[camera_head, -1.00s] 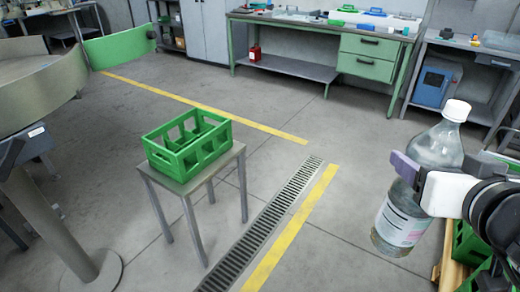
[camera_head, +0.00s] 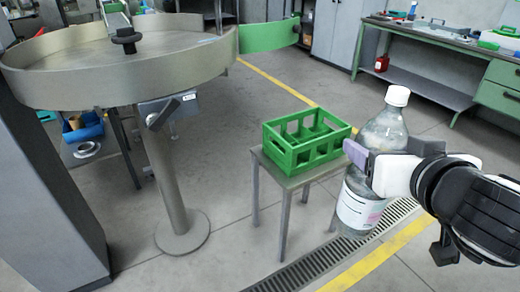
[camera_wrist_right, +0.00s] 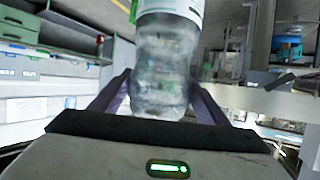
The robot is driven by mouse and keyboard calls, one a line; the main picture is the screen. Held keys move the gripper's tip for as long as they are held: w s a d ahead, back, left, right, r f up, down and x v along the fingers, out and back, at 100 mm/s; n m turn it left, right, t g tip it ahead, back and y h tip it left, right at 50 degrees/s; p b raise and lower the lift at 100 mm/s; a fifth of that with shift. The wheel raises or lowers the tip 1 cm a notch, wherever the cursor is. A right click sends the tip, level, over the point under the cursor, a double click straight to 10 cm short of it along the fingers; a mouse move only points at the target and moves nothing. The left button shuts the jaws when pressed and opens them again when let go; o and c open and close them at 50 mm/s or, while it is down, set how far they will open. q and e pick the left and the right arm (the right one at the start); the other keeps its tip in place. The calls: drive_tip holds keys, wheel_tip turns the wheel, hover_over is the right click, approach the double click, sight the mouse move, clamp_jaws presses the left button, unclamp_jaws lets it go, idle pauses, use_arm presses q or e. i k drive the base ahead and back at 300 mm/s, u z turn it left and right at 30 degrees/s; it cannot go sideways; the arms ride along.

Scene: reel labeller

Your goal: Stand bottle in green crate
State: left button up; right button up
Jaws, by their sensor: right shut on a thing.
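A clear bottle (camera_head: 382,133) with a white cap and a white label is held nearly upright in my right gripper (camera_head: 362,160). The gripper is shut around the bottle's middle. In the right wrist view the bottle (camera_wrist_right: 163,62) sits between the two fingers (camera_wrist_right: 160,95), and its cap is out of that frame. The green crate (camera_head: 297,157) stands on a small grey table (camera_head: 270,168), left of the bottle in the head view. The crate has dividers and its visible compartments look empty. The bottle appears nearer the camera than the crate, apart from it. My left gripper does not show.
A round metal turntable (camera_head: 120,66) with a raised rim and a green guard (camera_head: 268,36) stands left of the crate. A green workbench (camera_head: 440,45) is at the back right. A floor drain grate (camera_head: 320,262) and a yellow line run past the small table.

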sight(306, 139)
drive_tip(key=u, duration=0.25)
drive_tip(key=i, duration=1.65)
